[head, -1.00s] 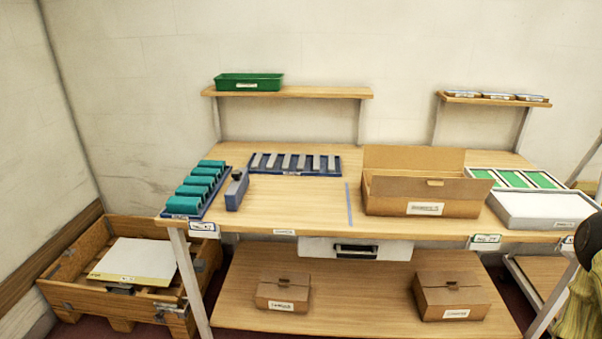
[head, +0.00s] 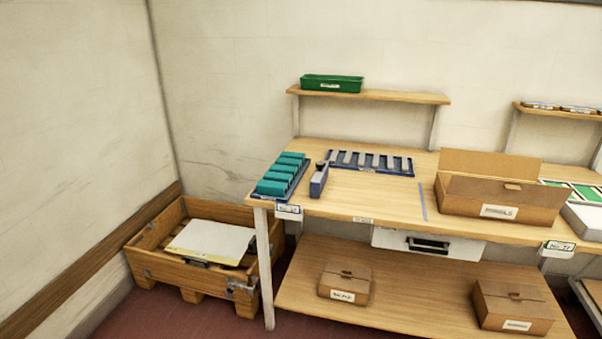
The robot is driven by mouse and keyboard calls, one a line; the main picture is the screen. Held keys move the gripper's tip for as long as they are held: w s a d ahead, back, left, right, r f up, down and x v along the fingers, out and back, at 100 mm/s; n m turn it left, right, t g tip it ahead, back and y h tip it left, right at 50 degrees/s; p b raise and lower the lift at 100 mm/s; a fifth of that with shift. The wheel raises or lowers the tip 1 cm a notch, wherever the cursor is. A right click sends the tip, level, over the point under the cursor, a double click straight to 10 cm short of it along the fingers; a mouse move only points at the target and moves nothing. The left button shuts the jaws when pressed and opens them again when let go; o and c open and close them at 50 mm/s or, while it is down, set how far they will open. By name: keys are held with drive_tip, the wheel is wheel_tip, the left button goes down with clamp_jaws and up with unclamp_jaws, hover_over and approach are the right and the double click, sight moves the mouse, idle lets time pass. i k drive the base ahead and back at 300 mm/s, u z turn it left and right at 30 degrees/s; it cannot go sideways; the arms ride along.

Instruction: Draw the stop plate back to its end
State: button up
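I cannot make out a stop plate for certain in the head view. A blue-grey upright block with a dark knob (head: 319,180) stands on the bench between two racks; I cannot tell if it belongs to the stop plate. My gripper is not in view.
A wooden workbench (head: 380,205) holds a rack of teal blocks (head: 284,174), a blue rack with grey bars (head: 370,162) and an open cardboard box (head: 497,208). A wooden crate (head: 155,255) with a white panel (head: 212,240) stands left on the floor. Red floor is clear in front.

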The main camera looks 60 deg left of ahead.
sight(317, 183)
drive_tip(key=z, duration=0.15)
drive_tip(key=k, duration=0.45)
drive_tip(key=u, duration=2.1)
